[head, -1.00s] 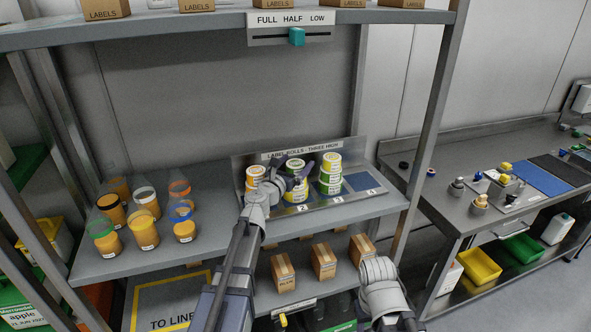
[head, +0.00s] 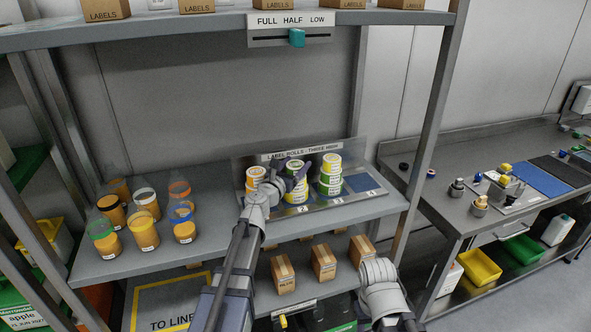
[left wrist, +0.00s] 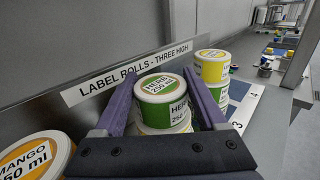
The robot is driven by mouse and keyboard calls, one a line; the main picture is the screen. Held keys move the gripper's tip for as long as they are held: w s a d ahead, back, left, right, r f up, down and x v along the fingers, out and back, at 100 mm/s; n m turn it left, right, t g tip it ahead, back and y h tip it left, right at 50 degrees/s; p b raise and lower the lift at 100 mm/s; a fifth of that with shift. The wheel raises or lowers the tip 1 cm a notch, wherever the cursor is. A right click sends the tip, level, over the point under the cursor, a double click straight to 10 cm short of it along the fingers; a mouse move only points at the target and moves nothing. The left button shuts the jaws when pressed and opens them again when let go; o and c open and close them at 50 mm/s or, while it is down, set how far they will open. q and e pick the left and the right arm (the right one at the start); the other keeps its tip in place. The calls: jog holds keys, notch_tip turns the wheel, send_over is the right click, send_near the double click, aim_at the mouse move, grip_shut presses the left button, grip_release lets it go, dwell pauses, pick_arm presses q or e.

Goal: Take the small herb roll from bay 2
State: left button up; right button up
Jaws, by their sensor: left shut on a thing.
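The small herb roll (left wrist: 163,100), white with a green band and a green "HERB 250 ml" top, stands upright on the bay 2 stack. It also shows in the head view (head: 294,165). My left gripper (left wrist: 165,98) has its purple fingers on either side of the roll and is shut on it. Another roll (left wrist: 167,129) shows just under it; its label is mostly hidden. In the head view my left gripper (head: 291,178) hides part of this stack. My right gripper is not clearly in view; only its arm shows at lower right.
A mango roll stack (left wrist: 34,157) stands close on the left, and a yellow-and-green stack (head: 330,176) on the right in bay 3. Bay 4 (head: 361,182) is empty. The rack's back plate (head: 247,165) rises behind. Several filled jars (head: 143,231) stand at the shelf's left.

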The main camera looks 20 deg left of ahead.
aim_at(295, 164)
pick_arm(q)
jog(key=shift+r, duration=0.15)
notch_tip(295, 164, up, 10)
jog(key=p, duration=1)
